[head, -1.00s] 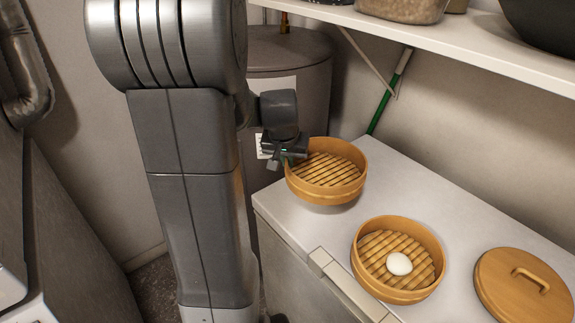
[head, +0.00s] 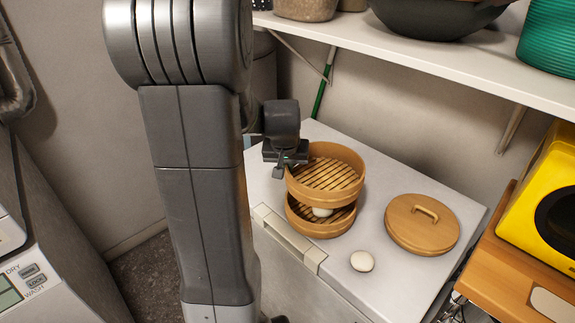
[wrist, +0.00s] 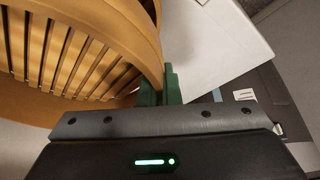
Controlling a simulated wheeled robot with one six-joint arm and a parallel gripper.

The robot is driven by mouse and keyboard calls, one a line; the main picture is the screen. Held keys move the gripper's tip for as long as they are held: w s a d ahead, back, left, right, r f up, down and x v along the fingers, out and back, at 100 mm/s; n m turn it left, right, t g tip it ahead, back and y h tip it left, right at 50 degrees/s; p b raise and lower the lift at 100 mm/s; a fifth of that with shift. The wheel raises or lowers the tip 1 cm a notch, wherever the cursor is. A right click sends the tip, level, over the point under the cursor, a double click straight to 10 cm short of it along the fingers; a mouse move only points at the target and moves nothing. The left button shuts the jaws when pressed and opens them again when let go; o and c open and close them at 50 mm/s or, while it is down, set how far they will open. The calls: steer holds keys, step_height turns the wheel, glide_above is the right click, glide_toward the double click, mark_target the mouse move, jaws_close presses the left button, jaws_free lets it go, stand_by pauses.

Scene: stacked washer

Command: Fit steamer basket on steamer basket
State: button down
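A round wooden steamer basket (head: 349,193) with a slatted floor is held at its left rim by my gripper (head: 290,163). In the wrist view the green fingers (wrist: 159,88) are shut on the wall of this basket (wrist: 95,22). It is over a second steamer basket (head: 318,232) on the white top, a little toward the back and right of it. A gap shows between them at the front, and I cannot tell whether they touch elsewhere. A white bun (head: 322,212) inside the lower basket is partly hidden by the upper one.
Another white round bun (head: 362,261) lies on the white top (head: 385,290), in front of the baskets. A wooden lid (head: 422,224) with a handle lies to the right. A shelf (head: 420,60) hangs above the back. A yellow appliance (head: 535,195) stands at the far right.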

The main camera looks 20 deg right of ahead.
steer(key=shift+w+f+b, duration=0.1)
steer(key=shift+f+b, duration=0.35)
steer(key=shift+f, duration=0.3)
steer(key=b, duration=0.3)
glide_above(287, 194)
steer(key=shift+f, duration=2.05)
steer(key=shift+f+b, duration=0.6)
steer(key=shift+b, duration=0.05)
steer(key=c, duration=1.9)
jaws_free()
steer(key=shift+r, duration=0.1)
steer(key=p+v, duration=0.6)
steer(key=v, duration=0.4)
steer(key=shift+a+r+p, duration=0.15)
steer(key=shift+r+p, duration=0.25)
